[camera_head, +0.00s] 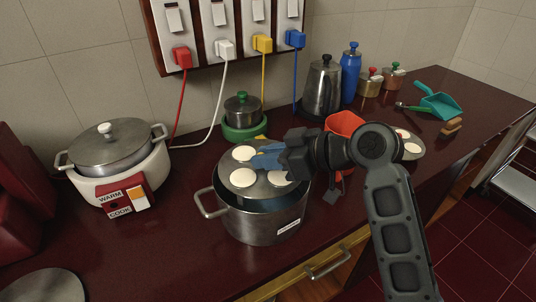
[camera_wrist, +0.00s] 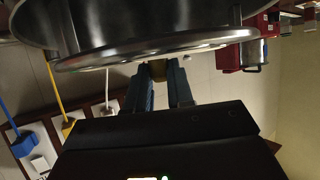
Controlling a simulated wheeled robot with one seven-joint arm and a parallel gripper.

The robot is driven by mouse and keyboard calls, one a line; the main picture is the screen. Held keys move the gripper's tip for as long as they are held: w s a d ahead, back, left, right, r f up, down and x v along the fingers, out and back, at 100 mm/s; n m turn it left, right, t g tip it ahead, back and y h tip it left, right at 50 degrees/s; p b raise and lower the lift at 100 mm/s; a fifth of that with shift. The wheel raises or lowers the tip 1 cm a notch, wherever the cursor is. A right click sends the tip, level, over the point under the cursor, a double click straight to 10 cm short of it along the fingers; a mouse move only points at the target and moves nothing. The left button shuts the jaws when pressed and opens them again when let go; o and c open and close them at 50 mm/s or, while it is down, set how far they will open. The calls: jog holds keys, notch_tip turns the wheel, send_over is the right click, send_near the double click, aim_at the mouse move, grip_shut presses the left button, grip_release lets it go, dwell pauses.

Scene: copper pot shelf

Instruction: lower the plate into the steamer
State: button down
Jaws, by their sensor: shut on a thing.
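The steamer (camera_head: 262,222) is a wide steel pot with a side handle and a label, standing on the dark red counter. The plate (camera_head: 262,190) is a round steel disc bearing several white cakes. It lies over the pot's mouth, with a dark gap below its front edge; whether it touches the pot is unclear. In the wrist view the two fingers (camera_wrist: 159,85) close on a small brownish part, below a large curved steel rim.
A white cooker (camera_head: 125,185) stands left, a small lidded pot on a green base (camera_head: 243,128) behind. A red container (camera_head: 345,124) and another disc with white cakes (camera_head: 412,151) are right, near my arm. A grey disc (camera_head: 45,287) lies front left. Cords hang behind.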

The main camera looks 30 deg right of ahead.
jog(key=shift+f+b, duration=1.7)
jog(key=shift+f, duration=0.75)
dwell(0.5)
jog(key=shift+f, duration=0.35)
jog(key=shift+f+b, duration=0.25)
jog(key=shift+b, duration=0.2)
jog(key=shift+f, duration=0.1)
